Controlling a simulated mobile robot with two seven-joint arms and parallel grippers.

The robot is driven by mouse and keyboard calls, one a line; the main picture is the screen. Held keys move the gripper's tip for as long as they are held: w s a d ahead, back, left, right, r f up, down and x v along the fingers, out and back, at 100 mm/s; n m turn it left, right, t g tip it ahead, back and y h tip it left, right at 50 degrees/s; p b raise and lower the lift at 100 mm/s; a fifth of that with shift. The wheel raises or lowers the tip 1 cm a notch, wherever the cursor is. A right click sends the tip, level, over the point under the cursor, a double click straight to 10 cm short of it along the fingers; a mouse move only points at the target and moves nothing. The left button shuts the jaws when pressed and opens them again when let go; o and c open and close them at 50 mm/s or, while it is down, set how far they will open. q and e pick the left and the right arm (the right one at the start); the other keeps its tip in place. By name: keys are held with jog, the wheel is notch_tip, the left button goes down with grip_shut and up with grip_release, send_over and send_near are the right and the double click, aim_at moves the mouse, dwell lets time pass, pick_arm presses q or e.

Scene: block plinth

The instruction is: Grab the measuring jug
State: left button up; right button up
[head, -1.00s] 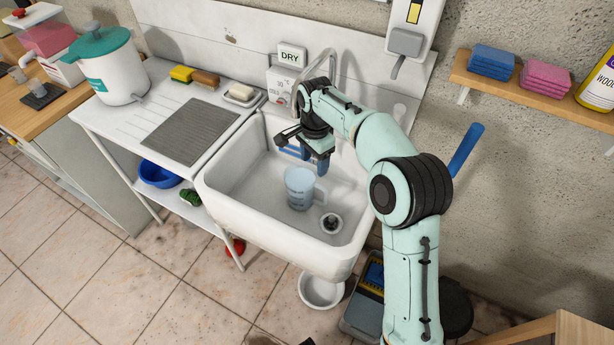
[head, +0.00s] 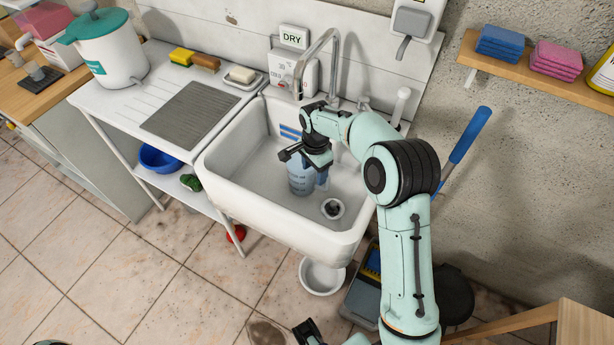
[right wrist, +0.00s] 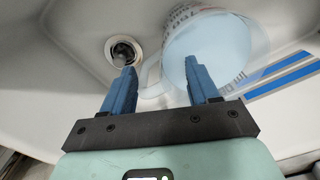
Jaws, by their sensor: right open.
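The measuring jug (head: 299,182), translucent pale blue with dark markings, stands in the white sink (head: 232,178). My right gripper (head: 314,170) is over it and hides its upper part in the head view. In the right wrist view, the gripper (right wrist: 159,64) is open, with two blue fingers. The jug (right wrist: 218,40) is ahead, mostly to the right. Its handle (right wrist: 150,82) shows between the fingers, and the right finger overlaps the jug's body. I cannot tell whether they touch. A dark part at the head view's bottom edge may be my left gripper (head: 308,333); its jaws are unclear.
The drain (head: 333,208) is right of the jug, and also shows in the right wrist view (right wrist: 122,50). The tap (head: 325,52) rises behind the sink. A draining board with a grey mat (head: 190,118) lies left. A blue-handled tool (head: 470,135) leans at the right wall.

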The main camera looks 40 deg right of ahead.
jog(key=shift+f, duration=0.95)
jog(key=shift+c, duration=0.3)
grip_shut()
dwell(0.4)
